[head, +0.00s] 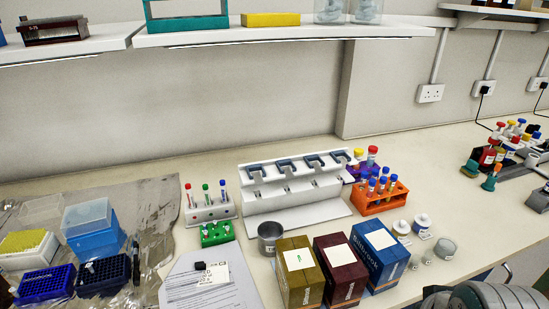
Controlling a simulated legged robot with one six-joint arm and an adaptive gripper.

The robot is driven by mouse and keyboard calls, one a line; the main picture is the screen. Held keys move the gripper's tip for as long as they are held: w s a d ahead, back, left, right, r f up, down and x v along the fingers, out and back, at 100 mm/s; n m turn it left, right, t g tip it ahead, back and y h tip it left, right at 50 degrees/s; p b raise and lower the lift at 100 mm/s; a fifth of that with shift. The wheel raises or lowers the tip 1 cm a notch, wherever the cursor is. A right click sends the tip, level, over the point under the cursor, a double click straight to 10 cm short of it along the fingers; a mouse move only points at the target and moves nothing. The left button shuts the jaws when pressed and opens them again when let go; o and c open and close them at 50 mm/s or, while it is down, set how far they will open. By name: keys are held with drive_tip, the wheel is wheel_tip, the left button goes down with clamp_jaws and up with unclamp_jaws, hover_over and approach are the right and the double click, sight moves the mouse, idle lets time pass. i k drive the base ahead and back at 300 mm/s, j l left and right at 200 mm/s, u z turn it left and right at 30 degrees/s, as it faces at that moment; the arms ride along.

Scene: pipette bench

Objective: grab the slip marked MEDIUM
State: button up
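No slip can be read as MEDIUM at this size. A small white card (215,276) with dark print lies on a larger printed sheet (190,291) at the front, left of the boxes. Pale squares also lie on top of three boxes: one with a green mark (299,259) on the olive box, one (341,254) on the maroon box and one (380,240) on the blue box. Their lettering, if any, is not legible. My gripper is not clearly in view; only grey rounded parts, apparently of my arm, show at the bottom right corner.
Behind the boxes stand a white pipette stand (290,190), a metal cup (270,236) and an orange tube rack (380,198). Blue tip boxes (92,235) stand at left. Small jars (444,249) stand right of the boxes. A shelf (280,34) overhangs the back.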

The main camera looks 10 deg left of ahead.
sight(216, 273)
drive_tip(key=k+u, duration=0.2)
drive_tip(key=u, duration=1.25)
drive_tip(key=i+j, duration=0.45)
drive_tip(key=j, duration=0.25)
